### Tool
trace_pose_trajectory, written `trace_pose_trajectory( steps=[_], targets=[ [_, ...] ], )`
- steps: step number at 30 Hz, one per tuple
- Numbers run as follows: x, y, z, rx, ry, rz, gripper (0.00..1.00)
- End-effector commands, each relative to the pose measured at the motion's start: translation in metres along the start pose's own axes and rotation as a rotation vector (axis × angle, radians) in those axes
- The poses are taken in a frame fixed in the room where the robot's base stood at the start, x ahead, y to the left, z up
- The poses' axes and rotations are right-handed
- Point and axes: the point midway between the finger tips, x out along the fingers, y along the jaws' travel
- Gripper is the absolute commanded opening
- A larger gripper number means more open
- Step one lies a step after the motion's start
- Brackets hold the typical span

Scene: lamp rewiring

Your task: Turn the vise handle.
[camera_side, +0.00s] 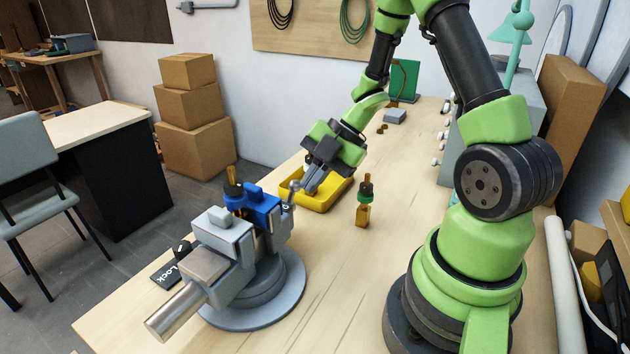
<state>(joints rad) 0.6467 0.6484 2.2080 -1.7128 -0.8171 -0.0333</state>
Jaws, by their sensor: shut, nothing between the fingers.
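The grey vise (232,254) stands on a round base on the wooden bench, left of centre. My gripper (309,188) is shut and empty, pointing down and left just right of the handle's ball end. I cannot tell whether it touches the handle.
A yellow tray (341,194) lies under and behind my gripper. A small brass and black part with a green ring (364,203) stands right of it. The front bench (325,305) is clear.

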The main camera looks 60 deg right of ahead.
Motion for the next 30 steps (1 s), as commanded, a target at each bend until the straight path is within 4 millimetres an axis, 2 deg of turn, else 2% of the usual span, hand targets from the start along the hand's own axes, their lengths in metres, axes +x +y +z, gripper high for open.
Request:
trace_pose_trajectory(
  steps=[16,30],
  targets=[
    [-0.001,0.012,-0.001,0.053,-0.008,-0.104,0.0],
    [0.003,0.044,-0.001,0.221,-0.027,-0.419,0.0]
  ],
)
